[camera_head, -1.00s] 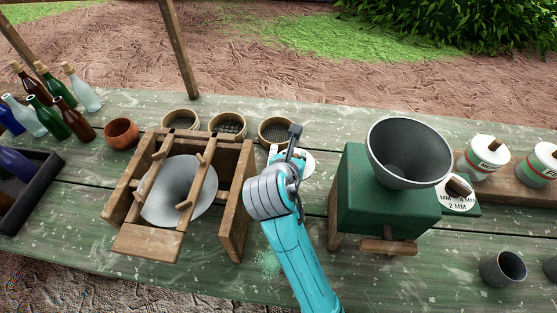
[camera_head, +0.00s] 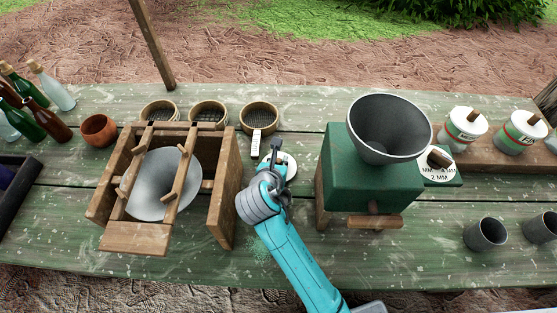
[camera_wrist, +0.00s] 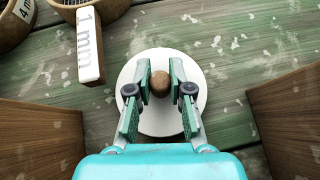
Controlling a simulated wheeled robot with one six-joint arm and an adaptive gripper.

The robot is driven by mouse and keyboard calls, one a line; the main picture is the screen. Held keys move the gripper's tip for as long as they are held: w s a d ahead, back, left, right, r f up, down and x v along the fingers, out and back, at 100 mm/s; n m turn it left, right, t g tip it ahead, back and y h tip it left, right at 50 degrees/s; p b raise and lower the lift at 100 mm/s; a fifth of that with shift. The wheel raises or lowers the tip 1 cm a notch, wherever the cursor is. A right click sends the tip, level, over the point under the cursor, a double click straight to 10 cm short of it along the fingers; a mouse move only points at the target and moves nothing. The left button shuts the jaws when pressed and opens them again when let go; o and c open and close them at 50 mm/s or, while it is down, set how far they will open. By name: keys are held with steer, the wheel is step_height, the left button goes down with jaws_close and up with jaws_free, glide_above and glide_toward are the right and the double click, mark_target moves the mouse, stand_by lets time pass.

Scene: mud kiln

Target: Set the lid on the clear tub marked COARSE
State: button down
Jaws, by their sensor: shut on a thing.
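The lid is a round white disc (camera_wrist: 152,118) with a brown wooden knob (camera_wrist: 160,82). My gripper (camera_wrist: 160,88) is shut on the knob in the wrist view, one finger on each side. In the head view the lid (camera_head: 289,163) is partly hidden behind my gripper (camera_head: 277,152), between the wooden frame and the green mill. I cannot tell whether it touches the table. Two pale jars with red and green bands, a left one (camera_head: 462,128) and a right one (camera_head: 522,134), stand at the right; their words are unreadable. I see no tub clearly marked COARSE.
The wooden frame with a grey bowl (camera_head: 160,185) stands left of my arm. The green mill (camera_head: 345,175) with its grey funnel (camera_head: 389,128) stands right. Sieves, one tagged 1 mm (camera_wrist: 90,45), lie behind. Two dark cups (camera_head: 486,234) stand front right.

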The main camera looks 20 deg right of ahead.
steer(key=shift+f, duration=0.1)
steer(key=c, duration=1.1)
jaws_free()
steer(key=shift+o, duration=0.2)
